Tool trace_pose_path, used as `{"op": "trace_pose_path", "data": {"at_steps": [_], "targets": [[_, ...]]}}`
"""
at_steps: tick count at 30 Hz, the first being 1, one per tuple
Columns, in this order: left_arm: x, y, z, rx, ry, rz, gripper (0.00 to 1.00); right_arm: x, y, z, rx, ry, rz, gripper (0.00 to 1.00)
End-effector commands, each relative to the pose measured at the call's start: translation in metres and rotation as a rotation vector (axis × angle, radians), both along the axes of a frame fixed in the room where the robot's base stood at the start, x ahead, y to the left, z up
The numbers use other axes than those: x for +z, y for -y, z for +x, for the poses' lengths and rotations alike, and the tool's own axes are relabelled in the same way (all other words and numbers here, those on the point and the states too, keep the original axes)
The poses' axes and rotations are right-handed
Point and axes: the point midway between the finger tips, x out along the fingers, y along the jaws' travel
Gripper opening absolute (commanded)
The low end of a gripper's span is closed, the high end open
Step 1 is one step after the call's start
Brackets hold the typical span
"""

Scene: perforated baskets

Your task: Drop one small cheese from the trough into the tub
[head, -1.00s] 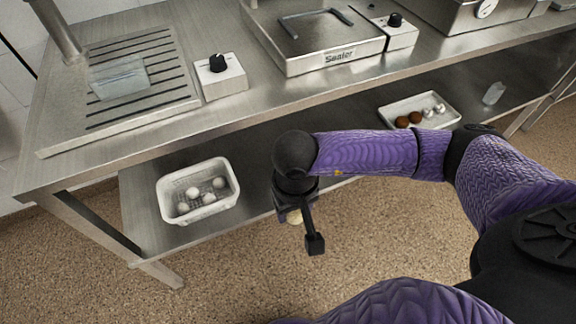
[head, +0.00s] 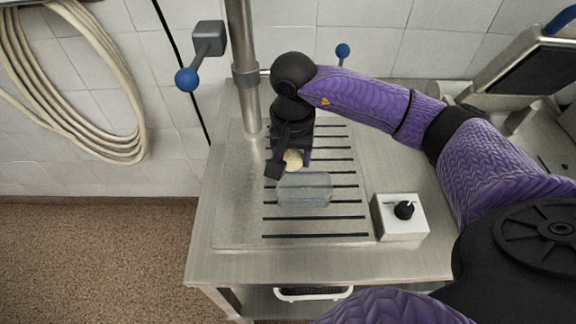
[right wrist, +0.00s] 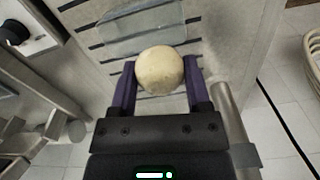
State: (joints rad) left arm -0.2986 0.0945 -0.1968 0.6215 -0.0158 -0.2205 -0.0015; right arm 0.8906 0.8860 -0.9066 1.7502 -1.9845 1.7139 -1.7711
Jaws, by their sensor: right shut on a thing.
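My right gripper (head: 290,166) is shut on a small round cream-coloured cheese (head: 293,158). In the right wrist view the cheese (right wrist: 160,70) sits between the two purple fingers. A clear, pale tub (head: 304,190) stands on the slotted steel drainer, just in front of the held cheese in the head view. The tub (right wrist: 128,36) also shows just beyond the cheese in the right wrist view. The cheese appears above the drainer beside the tub; its exact height is unclear. The white trough (head: 313,294) shows only as a rim under the counter edge. My left gripper is not in view.
A steel post (head: 242,85) rises at the drainer's back left. A white box with a black knob (head: 402,217) stands right of the tub. A blue-knobbed lever (head: 187,79) and a coiled hose (head: 85,90) are at the left wall. The front counter is clear.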

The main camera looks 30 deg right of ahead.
Motion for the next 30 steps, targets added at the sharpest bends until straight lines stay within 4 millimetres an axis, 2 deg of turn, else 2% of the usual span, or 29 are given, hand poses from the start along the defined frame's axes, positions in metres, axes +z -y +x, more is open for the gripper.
{"op": "trace_pose_path", "data": {"at_steps": [2,5,18,30], "targets": [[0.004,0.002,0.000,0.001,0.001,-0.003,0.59,0.005,0.001,0.001,-0.011,-0.001,0.002,0.04],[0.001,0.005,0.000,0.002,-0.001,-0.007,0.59,0.002,0.002,0.001,-0.017,-0.002,0.003,0.04],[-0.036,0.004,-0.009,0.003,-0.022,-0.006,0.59,-0.050,0.002,0.001,-0.016,-0.002,0.003,0.04],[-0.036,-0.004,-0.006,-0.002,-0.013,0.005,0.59,-0.049,0.002,0.001,-0.015,0.000,0.003,0.04]]}}
